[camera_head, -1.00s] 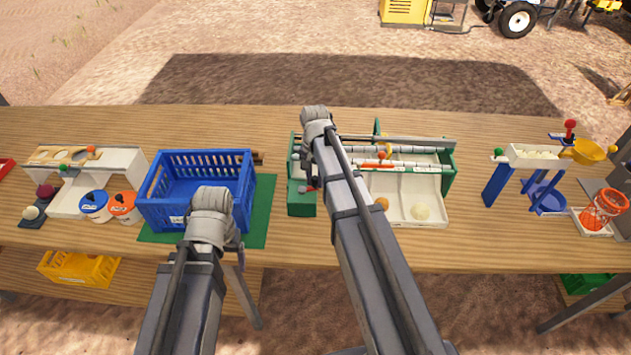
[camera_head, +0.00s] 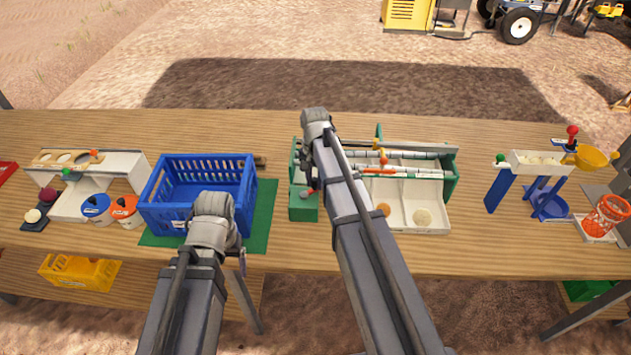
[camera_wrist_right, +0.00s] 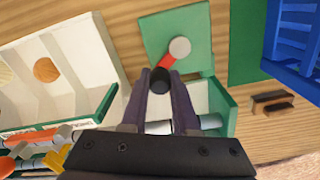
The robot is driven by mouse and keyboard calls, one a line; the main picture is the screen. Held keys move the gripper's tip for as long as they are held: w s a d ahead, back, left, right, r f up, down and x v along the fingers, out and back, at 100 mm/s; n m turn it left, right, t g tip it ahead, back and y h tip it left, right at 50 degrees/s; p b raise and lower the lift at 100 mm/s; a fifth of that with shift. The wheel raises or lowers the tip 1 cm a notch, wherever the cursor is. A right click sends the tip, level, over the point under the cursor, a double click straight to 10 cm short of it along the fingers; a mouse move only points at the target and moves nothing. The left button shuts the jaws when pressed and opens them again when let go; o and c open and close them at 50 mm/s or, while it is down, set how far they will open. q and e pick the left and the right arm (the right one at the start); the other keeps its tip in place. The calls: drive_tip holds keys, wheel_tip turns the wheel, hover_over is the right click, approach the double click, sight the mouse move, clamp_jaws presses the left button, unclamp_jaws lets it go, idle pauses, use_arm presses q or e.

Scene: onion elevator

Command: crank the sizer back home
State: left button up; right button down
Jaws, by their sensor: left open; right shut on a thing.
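The sizer (camera_head: 452,185) is a green and white frame with striped rollers, mid-table. Its crank shows in the right wrist view as a grey hub (camera_wrist_right: 180,47), a short red arm (camera_wrist_right: 166,63) and a black knob (camera_wrist_right: 160,80), over a green plate. My right gripper (camera_wrist_right: 160,92) is shut on the black knob; in the head view my right arm hides part of the sizer's left side. My left gripper (camera_head: 240,254) is open near the front of the blue crate, mostly hidden behind its own wrist.
The blue crate (camera_head: 165,212) stands left of the sizer on a green mat (camera_head: 263,215).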

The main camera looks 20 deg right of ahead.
drive_tip(key=shift+a, duration=0.15)
drive_tip(key=shift+w+a, duration=0.3)
drive_tip(key=shift+w, duration=0.3)
drive_tip(key=shift+w+a, duration=0.45)
drive_tip(key=shift+a, duration=0.2)
